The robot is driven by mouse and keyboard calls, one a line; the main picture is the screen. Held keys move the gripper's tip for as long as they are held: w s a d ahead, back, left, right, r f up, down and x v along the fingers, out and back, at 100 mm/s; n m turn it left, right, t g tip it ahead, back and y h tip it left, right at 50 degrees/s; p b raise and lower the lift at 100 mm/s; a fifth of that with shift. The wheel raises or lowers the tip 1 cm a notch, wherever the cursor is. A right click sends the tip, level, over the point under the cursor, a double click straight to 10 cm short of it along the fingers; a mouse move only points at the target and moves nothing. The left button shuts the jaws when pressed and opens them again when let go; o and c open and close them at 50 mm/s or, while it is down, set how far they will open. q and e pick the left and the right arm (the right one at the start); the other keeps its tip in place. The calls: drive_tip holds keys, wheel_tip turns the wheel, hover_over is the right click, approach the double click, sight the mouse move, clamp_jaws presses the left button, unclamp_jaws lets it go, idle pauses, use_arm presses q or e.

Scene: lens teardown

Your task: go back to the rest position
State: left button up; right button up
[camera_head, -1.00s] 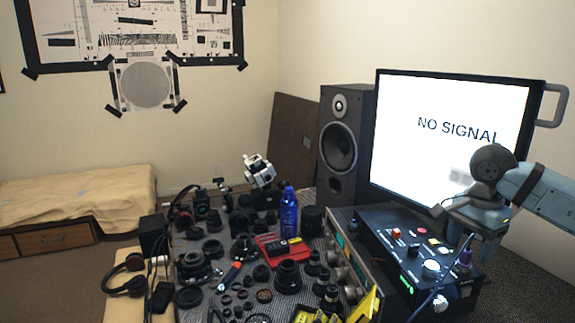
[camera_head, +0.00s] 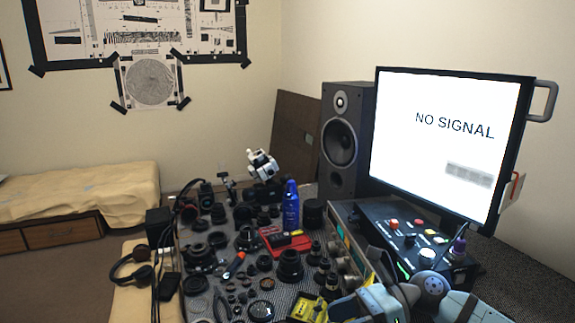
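My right arm comes in at the bottom right. Its gripper (camera_head: 368,303) is low, by the front right part of the table, close to a yellow item (camera_head: 308,306). It is partly cut off by the lower edge, and I cannot make out its fingers well enough to tell open from shut. No held object shows at it. My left gripper is not in view.
Many lenses and lens parts, such as a black lens (camera_head: 290,265), crowd the table. A blue bottle (camera_head: 290,205) stands among them, near a red tray (camera_head: 286,243). A black control box (camera_head: 410,240), a monitor (camera_head: 440,130) and a speaker (camera_head: 341,140) stand on the right.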

drive_tip(key=s+d+f+n+t+h, duration=0.35)
drive_tip(key=s+f+n, duration=0.3)
drive_tip(key=f, duration=0.35)
drive_tip(key=s+d+f+n+t+h, duration=0.2)
drive_tip(key=s+f+n+t+h, duration=0.35)
drive_tip(key=f+n, duration=0.35)
drive_tip(key=s+d+f+n+t+h, duration=0.35)
drive_tip(key=s+f+n, duration=0.3)
drive_tip(key=f, duration=0.45)
use_arm(q)
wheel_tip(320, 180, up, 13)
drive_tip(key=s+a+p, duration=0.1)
drive_tip(key=p, duration=1.4)
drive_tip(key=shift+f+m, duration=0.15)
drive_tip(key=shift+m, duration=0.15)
use_arm(e)
wheel_tip(320, 180, up, 14)
drive_tip(key=n+t, duration=0.1)
drive_tip(key=shift+w+d, duration=0.2)
drive_tip(key=shift+d, duration=0.15)
